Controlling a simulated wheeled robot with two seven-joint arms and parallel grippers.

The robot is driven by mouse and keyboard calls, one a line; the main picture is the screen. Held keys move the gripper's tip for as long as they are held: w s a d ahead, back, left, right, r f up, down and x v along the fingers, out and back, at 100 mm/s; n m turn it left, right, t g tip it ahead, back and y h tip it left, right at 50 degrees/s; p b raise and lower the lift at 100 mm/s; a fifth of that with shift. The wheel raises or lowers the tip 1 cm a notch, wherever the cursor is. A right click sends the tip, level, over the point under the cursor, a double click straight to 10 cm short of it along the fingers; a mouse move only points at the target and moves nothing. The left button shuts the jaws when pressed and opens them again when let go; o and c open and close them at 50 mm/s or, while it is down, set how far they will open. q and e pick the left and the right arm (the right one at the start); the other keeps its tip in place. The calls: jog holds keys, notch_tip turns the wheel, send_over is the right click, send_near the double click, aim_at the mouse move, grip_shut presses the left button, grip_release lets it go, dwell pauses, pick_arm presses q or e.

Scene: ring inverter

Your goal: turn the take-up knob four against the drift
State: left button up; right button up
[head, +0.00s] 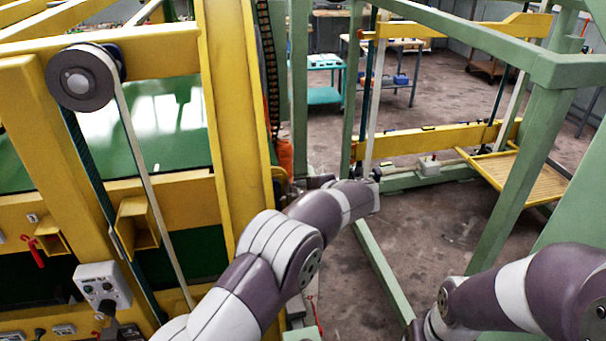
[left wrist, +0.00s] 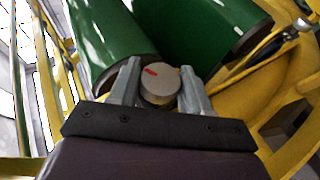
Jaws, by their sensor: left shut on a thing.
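The take-up knob (left wrist: 160,82) is a round grey knob with a red mark on its face, seen in the left wrist view. The red mark points to the upper left there. My left gripper (left wrist: 160,88) has one finger on each side of the knob and is shut on it. In the head view my left arm reaches to the yellow frame, and its wrist hides the knob and the fingers. My right arm shows at the lower right of the head view, but its gripper is not in view.
Green rollers (left wrist: 110,40) lie just beyond the knob. A yellow upright (head: 232,110) stands left of my left arm, with a belt pulley (head: 80,78) and a control box (head: 102,287) farther left. Green frame bars (head: 500,185) stand on the right. Open floor (head: 425,225) lies between.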

pick_arm(q)
jog(key=shift+w+r+m+g+h+p, duration=0.15)
jog(key=shift+g+h+p, duration=0.1)
jog(key=shift+g+p, duration=0.25)
jog(key=shift+s+r+m+g+h+p, duration=0.15)
jog(key=shift+g+h+p, duration=0.1)
jog(key=shift+g+p, duration=0.25)
jog(key=shift+f+g+h+p, duration=0.3)
jog(key=shift+g+h+p, duration=0.1)
jog(key=shift+g, duration=0.4)
pick_arm(e)
jog(key=shift+r, duration=2.05)
pick_arm(q)
jog(key=o, duration=1)
jog(key=shift+w, duration=0.1)
